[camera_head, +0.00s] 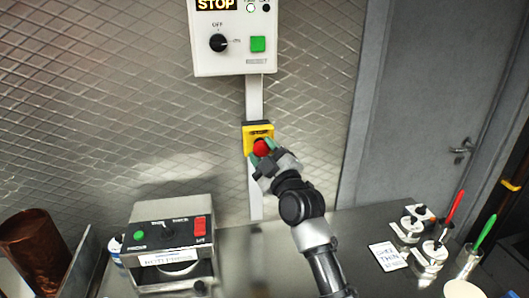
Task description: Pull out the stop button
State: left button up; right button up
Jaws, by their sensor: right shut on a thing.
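The red stop button (261,148) sits on a yellow box (259,130) on the tiled wall, below the control panel. My right gripper (263,150) is at the button, its greenish fingertips on either side of the red cap, shut on it. The gripper and wrist hide the lower right part of the yellow box. My left gripper is not in view.
The white control panel (233,58) above shows a lit STOP sign, a black knob and a green button. A grey machine (171,210) stands on the steel counter (255,270). Several containers with utensils (432,250) stand at the right. A grey door (425,110) is behind.

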jog(key=shift+c, duration=0.7)
jog(key=shift+s+d+p, duration=0.15)
jog(key=shift+s+p, duration=0.3)
jog(key=shift+s, duration=0.25)
jog(key=shift+f, duration=0.15)
jog(key=o, duration=1.2)
jog(key=shift+s, duration=0.15)
jog(key=shift+s+d, duration=0.15)
jog(key=b+v, duration=0.3)
jog(key=v, duration=0.7)
jog(key=shift+s, duration=0.25)
